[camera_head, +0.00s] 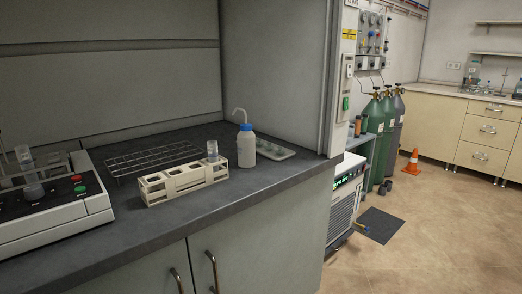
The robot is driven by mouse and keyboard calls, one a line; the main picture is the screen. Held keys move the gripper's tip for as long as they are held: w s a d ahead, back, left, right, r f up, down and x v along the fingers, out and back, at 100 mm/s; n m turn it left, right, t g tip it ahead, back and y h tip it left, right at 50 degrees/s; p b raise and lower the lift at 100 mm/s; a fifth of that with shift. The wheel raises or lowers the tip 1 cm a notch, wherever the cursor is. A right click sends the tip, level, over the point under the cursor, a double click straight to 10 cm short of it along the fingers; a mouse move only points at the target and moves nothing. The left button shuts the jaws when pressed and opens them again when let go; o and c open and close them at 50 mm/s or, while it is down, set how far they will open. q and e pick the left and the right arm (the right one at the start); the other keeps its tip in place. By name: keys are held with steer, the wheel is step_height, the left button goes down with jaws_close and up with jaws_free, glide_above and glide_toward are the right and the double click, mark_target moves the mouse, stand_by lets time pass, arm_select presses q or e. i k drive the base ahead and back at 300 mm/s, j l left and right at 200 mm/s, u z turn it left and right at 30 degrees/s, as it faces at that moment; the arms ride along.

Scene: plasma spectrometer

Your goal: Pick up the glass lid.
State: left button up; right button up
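I cannot make out a glass lid for certain in the head view. A small clear vessel (212,148) stands upright in the right end of a cream-coloured rack (172,194) on the dark bench. Another clear vessel (24,155) stands over the white-and-black machine (62,212) at the left edge, with part of the machine cut off by the frame. Neither of my grippers is in view.
A wire rack (150,160), a wash bottle with a blue cap (246,148) and a white tray (274,150) stand on the bench (240,196). Gas cylinders (375,130), an orange cone (412,162) and a dark mat (381,224) are to the right. The floor (450,230) at right is clear.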

mark_target(279, 152)
steer(key=i+l+u, duration=0.15)
steer(key=u, duration=0.35)
steer(key=l+u, duration=0.45)
steer(key=i+l+u, duration=0.1)
steer(key=u, duration=0.4)
steer(key=l, duration=0.1)
